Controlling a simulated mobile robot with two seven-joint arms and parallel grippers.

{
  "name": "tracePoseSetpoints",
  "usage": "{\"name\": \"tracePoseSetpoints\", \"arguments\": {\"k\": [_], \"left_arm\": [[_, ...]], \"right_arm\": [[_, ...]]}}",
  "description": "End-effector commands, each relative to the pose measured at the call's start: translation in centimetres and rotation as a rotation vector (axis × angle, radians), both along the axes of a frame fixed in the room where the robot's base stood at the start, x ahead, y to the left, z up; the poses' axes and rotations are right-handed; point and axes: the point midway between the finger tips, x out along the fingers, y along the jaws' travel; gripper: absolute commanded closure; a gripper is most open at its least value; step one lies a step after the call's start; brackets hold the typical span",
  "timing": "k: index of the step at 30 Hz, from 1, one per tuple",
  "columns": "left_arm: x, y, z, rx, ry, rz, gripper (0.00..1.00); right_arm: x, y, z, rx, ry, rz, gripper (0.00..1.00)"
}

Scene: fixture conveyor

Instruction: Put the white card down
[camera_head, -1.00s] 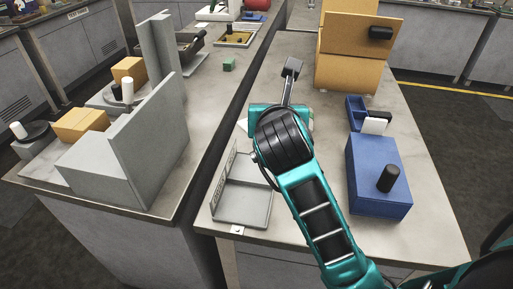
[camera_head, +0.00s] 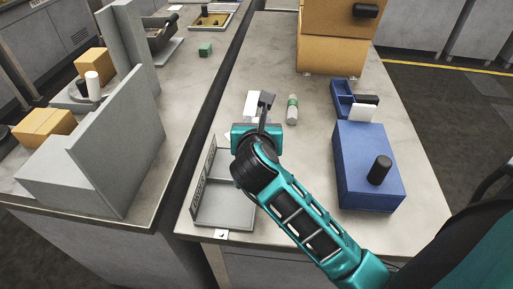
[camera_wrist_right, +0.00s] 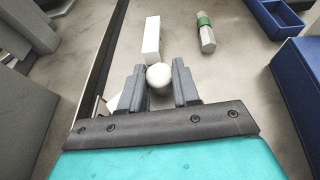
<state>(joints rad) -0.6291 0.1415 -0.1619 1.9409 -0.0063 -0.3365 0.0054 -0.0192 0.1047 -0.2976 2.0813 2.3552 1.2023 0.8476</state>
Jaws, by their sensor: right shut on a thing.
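My right gripper (camera_head: 265,105) is low over the near table, left of its middle. In the right wrist view its fingers (camera_wrist_right: 159,86) are shut on a white rounded knob (camera_wrist_right: 158,75). A white flat piece (camera_wrist_right: 151,38) shows just beyond the knob and looks like the white card; I cannot tell whether it touches the table. It also shows beside the fingertips in the head view (camera_head: 250,105). Another white corner (camera_wrist_right: 113,103) shows left of the fingers, mostly hidden. My left gripper is not in view.
A grey tray (camera_head: 225,210) with a raised left side lies at the table's front. A blue box (camera_head: 362,150) with a black knob and an open blue bin (camera_head: 341,97) are further right. A gap separates the left table.

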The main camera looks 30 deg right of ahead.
Motion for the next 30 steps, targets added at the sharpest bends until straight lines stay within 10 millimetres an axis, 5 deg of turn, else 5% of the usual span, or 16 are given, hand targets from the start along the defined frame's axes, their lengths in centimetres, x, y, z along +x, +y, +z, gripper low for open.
{"name": "tracePoseSetpoints", "arguments": {"k": [15,28,29,30], "left_arm": [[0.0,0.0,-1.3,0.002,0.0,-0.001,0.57],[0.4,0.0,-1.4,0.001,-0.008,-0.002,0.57],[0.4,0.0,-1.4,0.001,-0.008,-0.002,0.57],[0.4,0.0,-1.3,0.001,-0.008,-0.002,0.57]], "right_arm": [[0.0,0.0,-6.4,-0.002,0.0,0.002,1.0],[0.0,0.0,-7.0,0.002,-0.001,0.0,1.0],[0.0,0.0,-7.0,0.002,-0.001,0.0,0.68],[0.0,0.0,-6.9,0.001,-0.002,0.001,0.64]]}}
